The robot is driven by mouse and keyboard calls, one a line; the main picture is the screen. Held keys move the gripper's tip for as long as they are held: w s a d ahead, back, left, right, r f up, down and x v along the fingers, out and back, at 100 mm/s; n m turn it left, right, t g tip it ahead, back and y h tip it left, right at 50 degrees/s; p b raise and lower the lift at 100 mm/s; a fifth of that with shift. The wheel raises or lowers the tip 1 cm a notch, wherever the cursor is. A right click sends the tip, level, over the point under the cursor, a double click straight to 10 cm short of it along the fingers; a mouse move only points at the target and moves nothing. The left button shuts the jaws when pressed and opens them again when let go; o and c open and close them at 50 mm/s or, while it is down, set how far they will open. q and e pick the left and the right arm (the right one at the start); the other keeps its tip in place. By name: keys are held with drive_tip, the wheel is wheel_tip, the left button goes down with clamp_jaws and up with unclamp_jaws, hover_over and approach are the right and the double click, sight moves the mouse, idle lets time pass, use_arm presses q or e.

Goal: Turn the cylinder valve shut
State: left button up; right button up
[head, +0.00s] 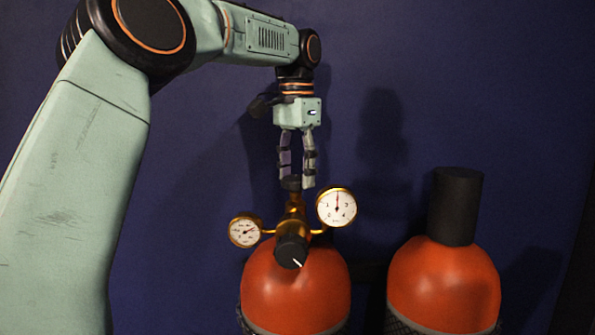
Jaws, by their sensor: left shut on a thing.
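The cylinder valve's dark knob (291,184) tops a brass valve on the left orange cylinder (296,290). My left gripper (297,181) points straight down and is shut on this knob, with a finger on either side. The fingers partly cover the knob. The brass regulator (294,215) below carries two round white gauges, a smaller one on the left (244,232) and a larger one on the right (337,207). A black regulator knob (291,251) with a white mark faces me. My right gripper is not in view.
A second orange cylinder (443,284) with a tall black cap (456,206) stands to the right, a gap away. A plain dark blue wall (480,80) is behind. Dark mesh wraps the lower cylinders. The space at the upper right is clear.

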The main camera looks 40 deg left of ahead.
sight(295, 178)
use_arm(q)
drive_tip(key=o, duration=0.7)
drive_tip(key=shift+r, duration=0.1)
drive_tip(key=o, duration=0.4)
drive_tip(key=shift+s, duration=0.3)
drive_tip(key=shift+o, duration=0.2)
drive_tip(key=shift+w, duration=0.1)
drive_tip(key=shift+w, duration=0.1)
drive_tip(key=shift+w+r, duration=0.1)
drive_tip(key=shift+r, duration=0.15)
drive_tip(key=r, duration=0.5)
drive_tip(key=shift+s+r, duration=0.25)
drive_tip(key=shift+s, duration=0.05)
drive_tip(key=shift+w+r, duration=0.25)
drive_tip(key=shift+r, duration=0.45)
